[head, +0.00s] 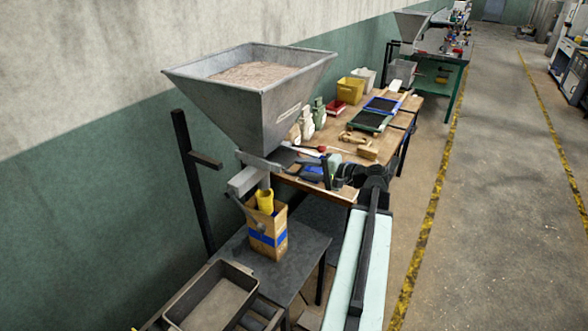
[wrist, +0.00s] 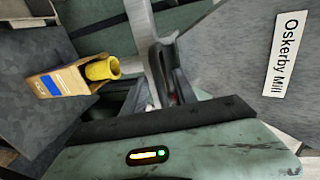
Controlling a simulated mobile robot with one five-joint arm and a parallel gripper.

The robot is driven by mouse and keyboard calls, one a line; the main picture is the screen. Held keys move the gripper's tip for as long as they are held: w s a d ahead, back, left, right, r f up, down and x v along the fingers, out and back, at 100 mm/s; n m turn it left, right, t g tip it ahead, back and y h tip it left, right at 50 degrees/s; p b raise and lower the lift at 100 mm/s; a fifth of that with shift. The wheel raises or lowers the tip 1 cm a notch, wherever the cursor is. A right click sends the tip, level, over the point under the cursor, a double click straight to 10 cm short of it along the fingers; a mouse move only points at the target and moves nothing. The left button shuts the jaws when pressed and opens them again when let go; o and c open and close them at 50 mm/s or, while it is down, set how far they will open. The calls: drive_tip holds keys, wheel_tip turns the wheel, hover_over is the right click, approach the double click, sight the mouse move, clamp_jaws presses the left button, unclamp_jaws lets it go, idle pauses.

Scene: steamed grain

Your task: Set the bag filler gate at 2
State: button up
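The bag filler is a grey metal hopper (head: 250,110) full of grain, in the left half of the head view. Its gate housing (head: 262,163) sits under the cone. No gate numbers are readable. A yellow spout (head: 265,200) comes down into a brown paper bag (head: 266,238) with a blue band. In the wrist view the bag (wrist: 52,82) and spout (wrist: 102,68) are at left, the hopper (wrist: 235,50) at right. My gripper (head: 312,163) is just right of the gate housing. In the wrist view its dark fingers (wrist: 168,70) are beside a light metal part; their gap is unclear.
The bag stands on a dark low table (head: 300,252). A tray (head: 212,300) lies at front left. Behind is a wooden bench (head: 395,140) with bottles, bins and a blue tray. A black post (head: 192,180) stands by the wall. The floor (head: 490,190) at right is clear.

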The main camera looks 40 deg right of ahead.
sight(276, 158)
drive_tip(key=x, duration=0.3)
drive_tip(key=shift+w+a+f, duration=0.1)
drive_tip(key=shift+w, duration=0.2)
clamp_jaws()
drive_tip(key=shift+s+a, duration=0.1)
drive_tip(key=shift+s, duration=0.05)
drive_tip(key=shift+a+b, duration=0.1)
drive_tip(key=shift+b, duration=0.2)
idle(0.7)
